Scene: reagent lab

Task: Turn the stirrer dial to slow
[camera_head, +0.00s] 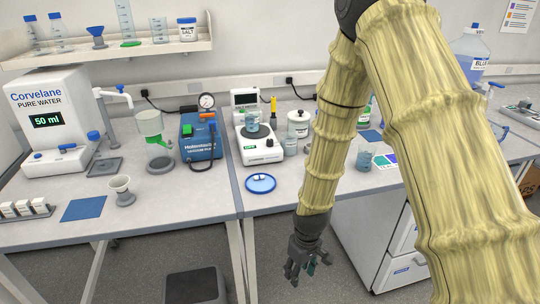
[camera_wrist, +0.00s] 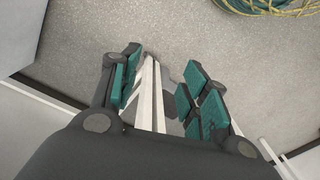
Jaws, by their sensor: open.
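The dial's setting is too small to read. My gripper (camera_head: 301,268) hangs in front of the bench, below its front edge and to the right of the stirrer, pointing down and touching nothing. In the wrist view my gripper (camera_wrist: 160,90) is open and empty, with teal finger pads apart over the floor. The stirrer is not in the wrist view.

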